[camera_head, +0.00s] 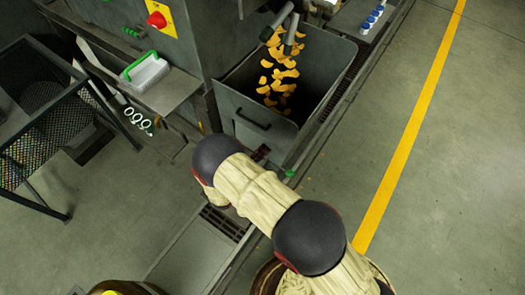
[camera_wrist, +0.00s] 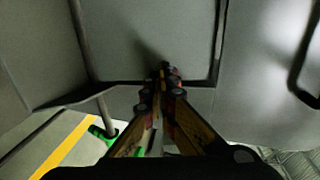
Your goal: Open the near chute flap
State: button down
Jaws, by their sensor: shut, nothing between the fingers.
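In the wrist view my gripper (camera_wrist: 163,72) is shut and empty, its two yellow-and-black fingers meeting at the tips. The tips are in front of a pale grey panel (camera_wrist: 130,40) with dark edges, which may be the near chute flap. I cannot tell whether they touch it, and a soft shadow lies beside them.
A grey bin (camera_head: 238,107) with a black handle (camera_head: 253,119) holds orange pieces (camera_head: 281,75). A black handle (camera_wrist: 304,62) shows at the wrist view's right edge. Floor beyond the yellow line (camera_head: 410,130) is clear.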

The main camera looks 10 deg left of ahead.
aim_at(268, 145)
jog(key=w+g+p, duration=0.1)
jog(key=w+d+g+p, duration=0.1)
jog(key=p, duration=0.1)
jog(key=w+g+y+p, duration=0.1)
jog(key=shift+w+d+r+g+p, duration=0.25)
jog(key=shift+r+g+p, duration=0.1)
jog(key=shift+r+g, duration=0.05)
jog(key=shift+w+d+f, duration=0.15)
jog(key=shift+w+f, duration=0.1)
jog(key=shift+f, duration=0.05)
jog(key=shift+b+x, duration=0.3)
jog(key=shift+x, duration=1.4)
jog(key=shift+w+r, duration=0.1)
jog(key=shift+y, duration=0.3)
jog(key=v, duration=1.2)
jog(key=shift+a, duration=0.2)
